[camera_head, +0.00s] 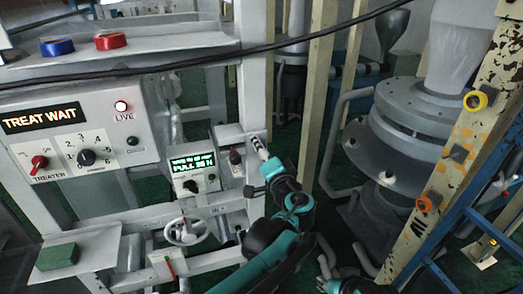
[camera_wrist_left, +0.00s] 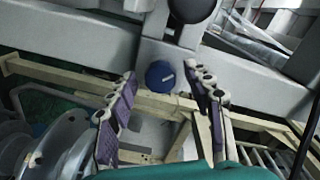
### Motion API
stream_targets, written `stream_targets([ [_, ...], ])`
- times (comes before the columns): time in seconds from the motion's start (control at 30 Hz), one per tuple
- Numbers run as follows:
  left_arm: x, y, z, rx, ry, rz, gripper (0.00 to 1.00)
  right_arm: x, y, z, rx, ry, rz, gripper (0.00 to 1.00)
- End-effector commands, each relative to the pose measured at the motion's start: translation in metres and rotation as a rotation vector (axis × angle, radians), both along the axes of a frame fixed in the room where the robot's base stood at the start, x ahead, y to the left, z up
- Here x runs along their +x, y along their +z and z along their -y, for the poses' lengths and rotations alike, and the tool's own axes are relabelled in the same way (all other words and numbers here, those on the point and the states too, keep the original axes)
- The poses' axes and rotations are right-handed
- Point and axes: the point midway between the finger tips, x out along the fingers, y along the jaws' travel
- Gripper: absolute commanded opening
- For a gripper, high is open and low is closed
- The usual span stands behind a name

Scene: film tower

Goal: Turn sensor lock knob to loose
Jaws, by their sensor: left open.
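A round blue knob with a white mark (camera_wrist_left: 160,75) sits on a pale grey metal part in the left wrist view. I cannot read a label on it, so I cannot confirm that it is the sensor lock knob. My left gripper (camera_wrist_left: 168,90) is open, with one finger to each side of the knob in the picture; no contact shows. In the head view my left gripper (camera_head: 260,148) is at the grey post, and the blue knob cannot be picked out there. My right gripper (camera_head: 345,255) is low at the bottom, with its fingers apart.
A panel (camera_head: 75,135) reading TREAT WAIT stands at the left. A small box with a green display (camera_head: 192,163) is beside the post, above a handwheel (camera_head: 186,230). A grey column machine (camera_head: 415,120) and a yellow beam (camera_head: 480,130) stand at the right. A black cable crosses the top.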

Motion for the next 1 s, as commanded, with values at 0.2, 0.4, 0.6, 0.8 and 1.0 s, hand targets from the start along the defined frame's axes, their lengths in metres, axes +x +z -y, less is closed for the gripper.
stream_targets([
  [0.2,-0.025,0.001,0.009,0.001,-0.003,0.0,0.51,0.0,0.0,0.0,0.0,0.0,0.0,0.4],
  [0.4,-0.068,0.003,0.023,0.0,-0.005,0.001,0.51,0.0,0.0,0.0,0.0,0.0,0.0,0.4],
  [0.6,-0.101,0.003,0.033,0.0,-0.004,0.0,0.51,0.0,0.0,0.0,0.0,0.0,0.0,0.4],
  [0.8,-0.113,0.004,0.037,-0.001,-0.001,0.0,0.51,0.0,0.0,0.0,0.0,0.0,0.0,0.4],
  [1.0,-0.114,0.004,0.037,-0.001,0.0,0.0,0.51,0.0,0.0,0.0,0.0,0.0,0.0,0.4],
])
